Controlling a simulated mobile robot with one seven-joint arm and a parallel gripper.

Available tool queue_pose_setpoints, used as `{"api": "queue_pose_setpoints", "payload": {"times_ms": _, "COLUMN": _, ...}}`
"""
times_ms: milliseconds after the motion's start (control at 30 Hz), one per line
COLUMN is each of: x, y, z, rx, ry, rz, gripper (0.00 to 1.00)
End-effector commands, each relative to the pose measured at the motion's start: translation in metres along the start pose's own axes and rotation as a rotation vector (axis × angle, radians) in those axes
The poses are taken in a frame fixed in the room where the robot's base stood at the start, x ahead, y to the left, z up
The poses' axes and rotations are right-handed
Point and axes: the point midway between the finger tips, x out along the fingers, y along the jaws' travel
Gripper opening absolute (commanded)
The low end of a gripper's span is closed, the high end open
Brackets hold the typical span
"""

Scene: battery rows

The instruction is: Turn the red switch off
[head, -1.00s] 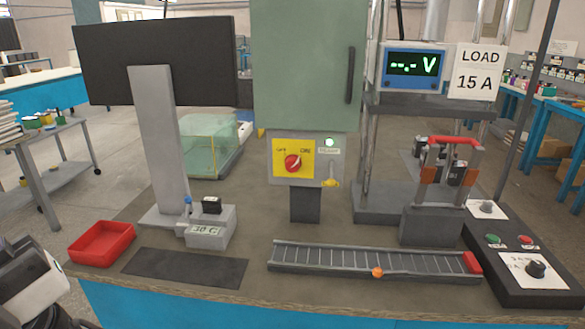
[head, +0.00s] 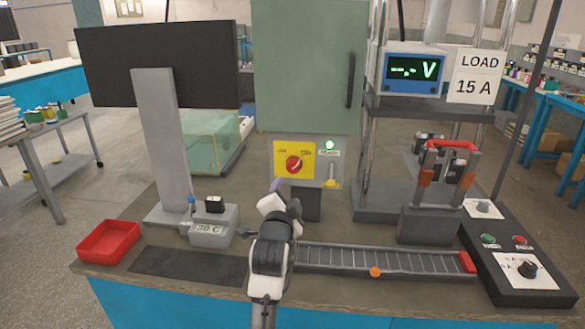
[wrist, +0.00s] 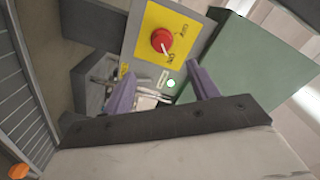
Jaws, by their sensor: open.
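The red switch (head: 293,164) is a round red knob on a yellow plate (head: 308,174), below the green cabinet (head: 305,65). Its white pointer is turned toward the right-hand label, which looks like ON. The knob also shows in the wrist view (wrist: 162,41), beyond my fingers. My gripper (head: 281,186) is just below and left of the plate, apart from the knob. In the wrist view my gripper (wrist: 163,88) has its two purple fingers spread, with nothing held between them.
A yellow-tipped lever (head: 331,183) hangs right of the plate. A grey ribbed rail (head: 385,260) with an orange knob lies in front. A red tray (head: 109,241) and a small device reading 30 C (head: 208,231) stand left. A black control box (head: 520,265) stands right.

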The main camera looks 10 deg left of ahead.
Motion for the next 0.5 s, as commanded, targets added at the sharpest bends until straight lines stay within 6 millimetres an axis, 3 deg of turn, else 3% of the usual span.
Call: {"api": "queue_pose_setpoints", "payload": {"times_ms": 500, "x": 0.093, "y": -0.005, "z": -0.002, "rx": 0.0, "ry": 0.0, "rz": -0.005, "gripper": 0.59}}
